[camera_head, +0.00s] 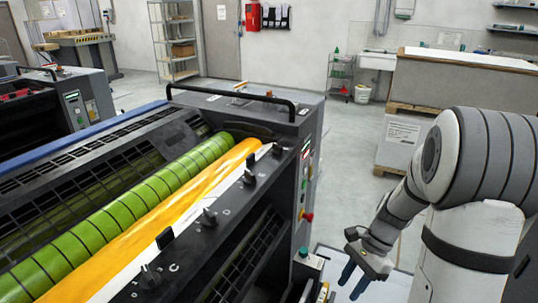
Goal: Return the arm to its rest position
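My arm is folded at the right of the head view, its white and dark grey links bent over in front of a pallet stack. My gripper (352,281) hangs low at the lower middle right, pointing down, beside the right end of the printing press. Its two dark blue fingers stand apart with a gap between them, and no object shows between them. A pale flat surface lies behind and below the fingers. The gripper appears apart from the press.
An ink unit with green rollers (165,182) and a yellow-inked roller (160,224) fills the left. Its black handrail (231,93) and side panel (306,168) stand near my arm. Pallet stacks (462,82) are behind my arm. Open grey floor (345,130) lies between.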

